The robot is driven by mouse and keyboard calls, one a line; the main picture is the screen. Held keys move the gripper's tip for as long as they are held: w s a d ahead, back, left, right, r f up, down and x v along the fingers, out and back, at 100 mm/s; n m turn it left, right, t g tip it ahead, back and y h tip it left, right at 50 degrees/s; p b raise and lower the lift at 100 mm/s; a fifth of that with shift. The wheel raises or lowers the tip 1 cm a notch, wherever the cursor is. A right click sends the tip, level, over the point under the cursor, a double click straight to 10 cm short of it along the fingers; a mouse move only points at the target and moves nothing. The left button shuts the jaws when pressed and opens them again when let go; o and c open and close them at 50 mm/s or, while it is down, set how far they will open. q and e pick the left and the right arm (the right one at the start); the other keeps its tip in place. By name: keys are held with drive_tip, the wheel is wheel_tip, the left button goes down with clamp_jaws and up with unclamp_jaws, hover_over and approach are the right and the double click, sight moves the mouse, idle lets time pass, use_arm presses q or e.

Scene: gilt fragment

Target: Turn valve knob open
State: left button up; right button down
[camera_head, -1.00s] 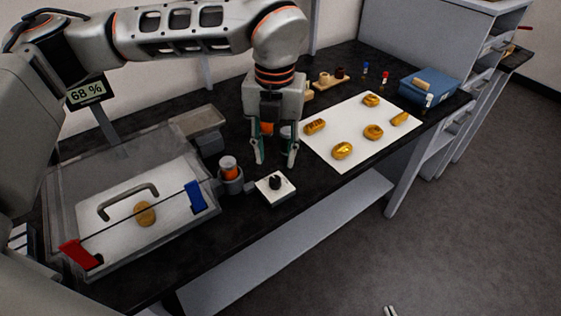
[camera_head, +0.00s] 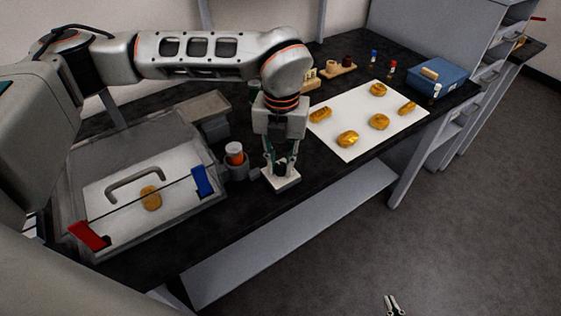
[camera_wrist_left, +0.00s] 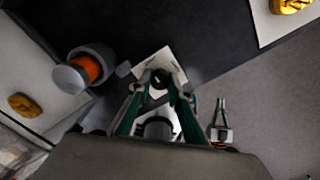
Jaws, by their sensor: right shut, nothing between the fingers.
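The valve knob (camera_wrist_left: 160,78) is small and black and stands on a square white plate (camera_wrist_left: 172,62). In the head view the plate (camera_head: 285,185) lies near the bench's front edge, and the knob is mostly hidden by my left gripper (camera_head: 280,170). That gripper points down over the plate. In the left wrist view its green-sided fingers (camera_wrist_left: 160,95) are apart, one on each side of the knob; I cannot tell whether they touch it. My right gripper (camera_head: 393,306) is low at the bottom edge of the head view, shut and empty, far from the knob.
An orange-filled jar in a dark holder (camera_head: 237,170) stands just left of the plate. A lidded clear case (camera_head: 95,170) fills the left bench. A white sheet (camera_head: 360,145) with several gold pieces and a blue box (camera_head: 440,80) lie to the right.

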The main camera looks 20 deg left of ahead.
use_arm(q)
clamp_jaws()
drive_tip(key=m+p, duration=0.1)
drive_tip(key=m, duration=0.4)
drive_tip(key=shift+r+m, duration=0.1)
drive_tip(key=shift+m, duration=0.2)
drive_tip(key=m, duration=0.3)
drive_tip(key=shift+m, duration=0.3)
drive_tip(key=m, duration=0.5)
drive_tip(key=shift+w+p, duration=0.1)
drive_tip(key=shift+p, duration=0.3)
drive_tip(key=shift+m, duration=1.9)
drive_tip(key=o, duration=0.9)
unclamp_jaws()
